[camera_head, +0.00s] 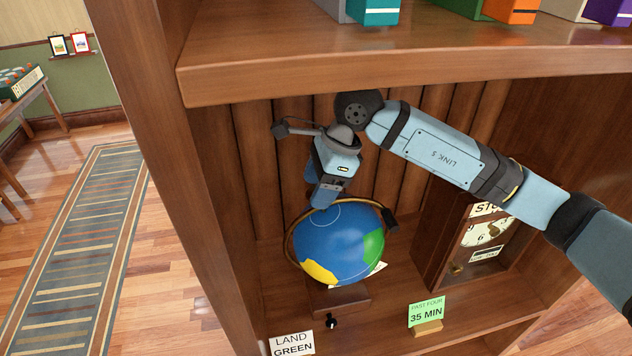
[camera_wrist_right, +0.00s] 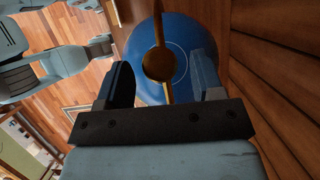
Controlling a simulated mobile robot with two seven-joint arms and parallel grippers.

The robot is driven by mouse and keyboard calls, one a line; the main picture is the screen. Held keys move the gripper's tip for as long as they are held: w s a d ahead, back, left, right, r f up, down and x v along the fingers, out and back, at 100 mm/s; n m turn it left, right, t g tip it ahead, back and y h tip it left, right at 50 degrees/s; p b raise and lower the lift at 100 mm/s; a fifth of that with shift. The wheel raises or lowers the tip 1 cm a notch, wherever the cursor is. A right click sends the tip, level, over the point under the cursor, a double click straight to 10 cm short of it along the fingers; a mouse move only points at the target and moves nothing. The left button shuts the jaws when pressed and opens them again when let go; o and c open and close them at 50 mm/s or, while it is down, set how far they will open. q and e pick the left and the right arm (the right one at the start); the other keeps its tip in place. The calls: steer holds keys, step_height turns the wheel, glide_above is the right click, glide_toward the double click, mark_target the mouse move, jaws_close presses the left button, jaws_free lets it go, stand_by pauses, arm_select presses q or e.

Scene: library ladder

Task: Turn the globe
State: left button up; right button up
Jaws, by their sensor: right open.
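The globe (camera_head: 340,243) stands on a wooden base (camera_head: 340,298) in the shelf compartment. It is blue, with a green patch at its right and a yellow patch at its lower left. A brass-coloured ring (camera_head: 289,245) runs around it. My right gripper (camera_head: 322,203) points down at the globe's upper left side. In the right wrist view my right gripper (camera_wrist_right: 162,68) is open, with the blue globe (camera_wrist_right: 125,42) and a brass strip between and beyond its fingers. I cannot tell whether a finger touches the globe.
A shelf board (camera_head: 420,72) lies above my right arm, and a side panel (camera_head: 190,200) stands at the left. A clock (camera_head: 487,234) stands to the right. A "LAND GREEN" card (camera_head: 292,344), a black knob (camera_head: 331,321) and a green "35 MIN" card (camera_head: 426,313) are in front.

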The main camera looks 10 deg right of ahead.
arm_select(q)
steer(key=shift+r, duration=0.1)
arm_select(e)
steer(key=shift+a+f, duration=0.15)
steer(key=shift+f, duration=0.3)
